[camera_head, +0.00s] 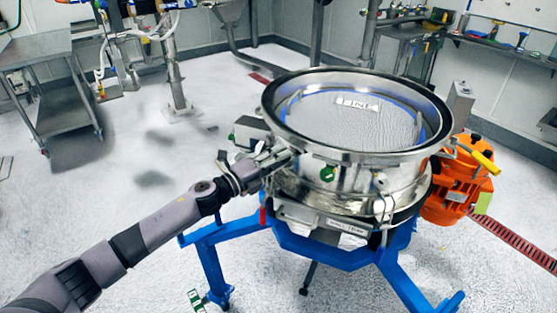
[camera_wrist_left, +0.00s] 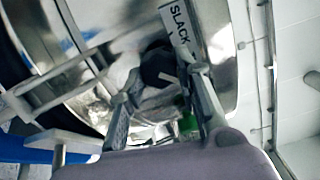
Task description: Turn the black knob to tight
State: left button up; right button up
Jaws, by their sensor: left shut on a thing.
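The round steel sifter (camera_head: 350,193) stands on a blue frame, with its mesh top facing up. My left gripper (camera_head: 278,158) reaches its left side from the left. In the left wrist view, the black knob (camera_wrist_left: 157,66) lies between the two fingertips of my left gripper (camera_wrist_left: 160,85), which is shut on it. A white label reading "SLACK" (camera_wrist_left: 180,22) is just above the knob there. In the head view the knob is hidden by the gripper. The knob's exact turn angle cannot be told. My right gripper is not in view.
The blue frame (camera_head: 340,258) spreads its legs below the sifter. An orange motor (camera_head: 455,190) is on the sifter's right side. A steel cart (camera_head: 55,105) stands at the far left.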

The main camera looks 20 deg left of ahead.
pick_arm(q)
jog(key=o, duration=1.1)
jog(key=shift+o, duration=0.2)
jog(key=v, duration=1.2)
